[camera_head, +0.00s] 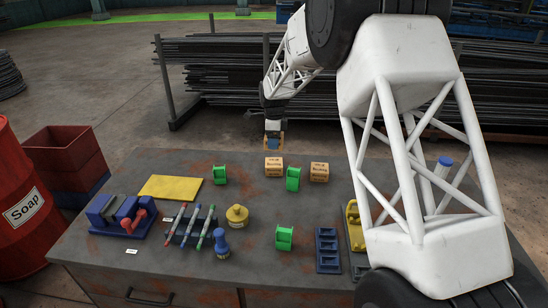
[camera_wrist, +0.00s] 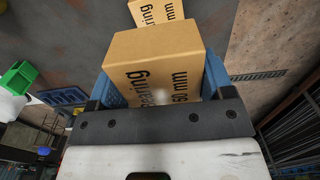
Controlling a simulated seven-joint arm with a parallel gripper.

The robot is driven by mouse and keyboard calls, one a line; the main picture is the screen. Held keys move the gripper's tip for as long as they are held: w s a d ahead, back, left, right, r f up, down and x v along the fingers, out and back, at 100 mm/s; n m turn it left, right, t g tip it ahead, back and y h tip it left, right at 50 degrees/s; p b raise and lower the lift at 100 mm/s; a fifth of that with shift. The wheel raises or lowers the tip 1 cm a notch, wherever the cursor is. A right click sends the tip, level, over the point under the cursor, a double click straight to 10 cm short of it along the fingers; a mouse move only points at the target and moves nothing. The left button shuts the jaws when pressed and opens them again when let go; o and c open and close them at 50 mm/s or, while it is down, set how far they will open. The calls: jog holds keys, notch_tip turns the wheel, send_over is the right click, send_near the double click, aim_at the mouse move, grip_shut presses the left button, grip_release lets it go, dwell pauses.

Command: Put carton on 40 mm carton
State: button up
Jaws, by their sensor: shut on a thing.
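My gripper (camera_wrist: 160,82) is shut on a tan carton (camera_wrist: 152,58), with a blue finger on each side. The held carton's label reads "Bearing" and what looks like 50 mm. In the head view my gripper (camera_head: 273,142) is small and far off, above the table's back part, and mostly hides the held carton. A second tan carton (camera_head: 273,167) stands on the table just below it in the picture. A third carton (camera_head: 319,172) stands to its right. One carton (camera_wrist: 156,11) shows past the held one in the wrist view. The standing cartons' sizes are too small to read.
Green pieces (camera_head: 292,179) stand between the cartons and elsewhere on the table (camera_head: 258,208). A yellow plate (camera_head: 170,188), a pen rack (camera_head: 190,232) and a yellow pot (camera_head: 237,216) are left. Blue and yellow holders (camera_head: 327,250) are right. My arm hides the table's right part.

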aim_at(274, 162)
jog(key=shift+f, duration=1.85)
jog(key=shift+f, duration=1.9)
jog(key=shift+f, duration=0.15)
jog(key=o, duration=1.1)
notch_tip(274, 162, up, 12)
jog(key=shift+r, duration=0.15)
